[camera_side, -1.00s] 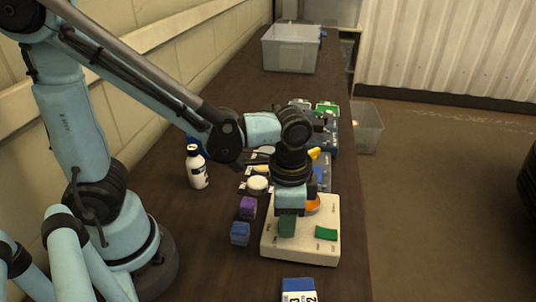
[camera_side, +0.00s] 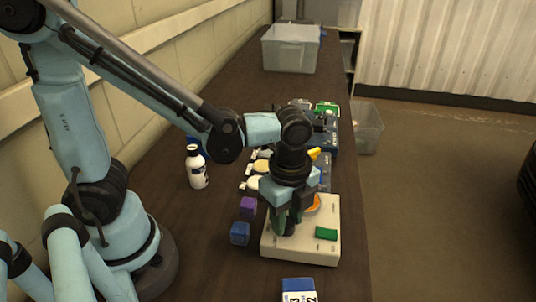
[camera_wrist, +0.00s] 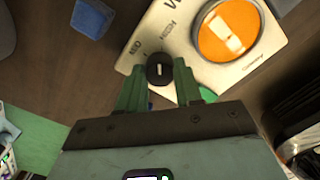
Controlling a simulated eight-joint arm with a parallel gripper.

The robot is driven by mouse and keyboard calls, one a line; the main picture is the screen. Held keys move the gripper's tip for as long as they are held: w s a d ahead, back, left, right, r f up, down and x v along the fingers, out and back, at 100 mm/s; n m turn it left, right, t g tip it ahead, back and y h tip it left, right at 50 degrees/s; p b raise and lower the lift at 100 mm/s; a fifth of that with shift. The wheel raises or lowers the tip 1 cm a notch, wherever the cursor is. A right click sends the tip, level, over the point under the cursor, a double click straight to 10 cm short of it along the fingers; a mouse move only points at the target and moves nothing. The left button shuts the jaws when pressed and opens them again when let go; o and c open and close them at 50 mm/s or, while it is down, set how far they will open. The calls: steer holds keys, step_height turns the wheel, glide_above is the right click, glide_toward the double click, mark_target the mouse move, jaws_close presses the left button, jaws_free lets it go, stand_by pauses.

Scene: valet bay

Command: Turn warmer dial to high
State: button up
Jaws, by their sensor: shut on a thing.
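The warmer (camera_side: 300,248) is a cream box on the bench, with an orange round disc (camera_side: 313,203) and a green piece (camera_side: 326,233) on top. In the wrist view, its black dial (camera_wrist: 160,68) with a white mark sits between the green fingertips of my gripper (camera_wrist: 159,74). My gripper (camera_side: 287,222) points down over the warmer and is shut on the dial. The printed words MED and HIGH show beyond the dial in the wrist view. The white mark lies nearly upright in that picture; which word it indicates is hard to tell.
Purple (camera_side: 248,206) and blue (camera_side: 240,233) blocks lie left of the warmer. A white bottle (camera_side: 197,168) stands farther left. A blue-and-white box (camera_side: 298,290) is at the front. A grey bin (camera_side: 290,48) stands at the far end.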

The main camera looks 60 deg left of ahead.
mark_target(287, 221)
steer(key=shift+m, duration=0.8)
steer(key=o, duration=1)
steer(key=shift+o, duration=0.2)
steer(key=shift+r, duration=0.1)
step_height(287, 221, up, 12)
